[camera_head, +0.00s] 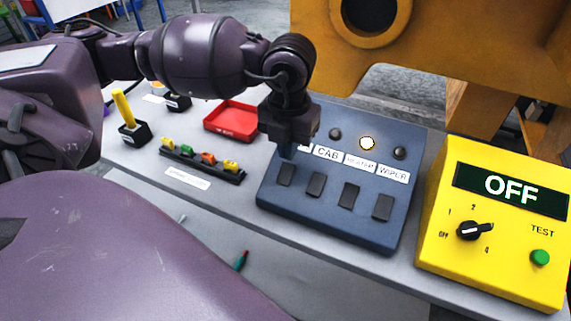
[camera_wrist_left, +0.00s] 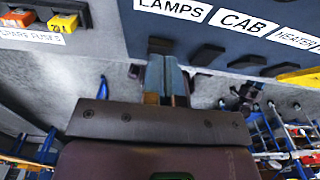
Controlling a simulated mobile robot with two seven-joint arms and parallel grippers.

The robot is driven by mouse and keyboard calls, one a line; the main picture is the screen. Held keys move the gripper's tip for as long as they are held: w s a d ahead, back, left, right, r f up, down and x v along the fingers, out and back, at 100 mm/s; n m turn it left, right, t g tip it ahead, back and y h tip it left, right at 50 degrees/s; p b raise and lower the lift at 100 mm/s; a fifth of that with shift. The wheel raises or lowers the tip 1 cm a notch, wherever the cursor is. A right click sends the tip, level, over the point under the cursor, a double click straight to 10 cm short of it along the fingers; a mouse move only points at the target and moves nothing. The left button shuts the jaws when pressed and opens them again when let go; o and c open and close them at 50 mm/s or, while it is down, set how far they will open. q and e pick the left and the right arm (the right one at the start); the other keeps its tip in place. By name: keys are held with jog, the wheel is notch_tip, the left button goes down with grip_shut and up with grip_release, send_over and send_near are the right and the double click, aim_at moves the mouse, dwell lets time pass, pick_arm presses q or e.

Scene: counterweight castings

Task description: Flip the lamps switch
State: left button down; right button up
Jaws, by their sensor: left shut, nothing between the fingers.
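The blue-grey switch panel (camera_head: 330,214) stands on the bench with a row of dark rocker switches. The lamps switch (camera_head: 285,173) is the leftmost rocker; its label is mostly hidden by my left gripper in the head view. The LAMPS label (camera_wrist_left: 175,6) shows in the wrist view, with the lamps rocker (camera_wrist_left: 160,45) just beyond my fingertips. My left gripper (camera_head: 287,150) is shut and empty, at the upper end of the lamps rocker; I cannot tell whether it touches. The lamps indicator is hidden behind the gripper. My right gripper is not in view.
The heater indicator (camera_head: 367,143) is lit; the CAB (camera_head: 335,133) and WIPER (camera_head: 399,152) ones are dark. A yellow box (camera_head: 438,247) reading OFF stands right. A red tray (camera_head: 231,120), fuse strip (camera_head: 202,168) and yellow-handled lever (camera_head: 124,107) lie left.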

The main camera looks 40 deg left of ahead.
aim_at(288, 165)
pick_arm(q)
jog(key=shift+f, duration=0.25)
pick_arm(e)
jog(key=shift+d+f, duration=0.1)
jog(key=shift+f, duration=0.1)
pick_arm(q)
jog(key=shift+f, duration=0.35)
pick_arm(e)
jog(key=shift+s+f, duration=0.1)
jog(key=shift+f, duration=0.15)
pick_arm(q)
jog(key=shift+f+b, duration=0.5)
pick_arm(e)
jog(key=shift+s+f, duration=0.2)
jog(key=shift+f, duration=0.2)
